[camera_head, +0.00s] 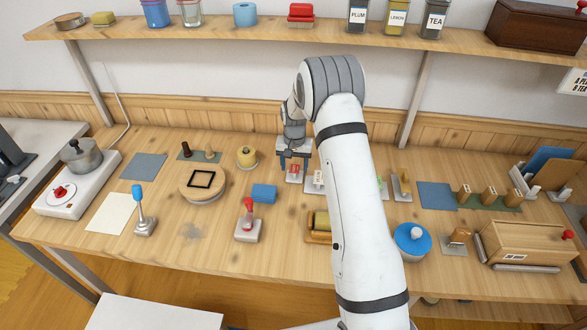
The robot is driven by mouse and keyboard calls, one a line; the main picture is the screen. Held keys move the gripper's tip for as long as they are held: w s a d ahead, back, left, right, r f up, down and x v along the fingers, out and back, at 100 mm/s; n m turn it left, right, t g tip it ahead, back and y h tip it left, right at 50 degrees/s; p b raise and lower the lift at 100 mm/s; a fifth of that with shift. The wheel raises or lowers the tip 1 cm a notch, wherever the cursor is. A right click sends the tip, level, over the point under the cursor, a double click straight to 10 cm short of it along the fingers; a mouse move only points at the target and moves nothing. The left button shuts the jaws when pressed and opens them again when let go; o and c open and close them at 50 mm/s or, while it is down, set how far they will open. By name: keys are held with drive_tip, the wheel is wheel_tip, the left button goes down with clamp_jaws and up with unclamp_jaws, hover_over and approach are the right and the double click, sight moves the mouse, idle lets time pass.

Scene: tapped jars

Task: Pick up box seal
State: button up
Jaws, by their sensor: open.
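My gripper (294,162) points down over the middle of the workbench (285,240), its jaws open. I cannot tell for certain which thing is the box seal. My arm hides part of the bench right of the gripper.
A red-handled piece (248,222), a blue block (264,193) and a round wooden stand (204,184) lie left of my arm. A blue-lidded pot (412,240) is close on its right. A shelf (250,26) with jars runs behind.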

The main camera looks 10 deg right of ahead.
drive_tip(key=shift+f+b, duration=0.25)
drive_tip(key=shift+b, duration=0.1)
idle(0.5)
drive_tip(key=c, duration=1)
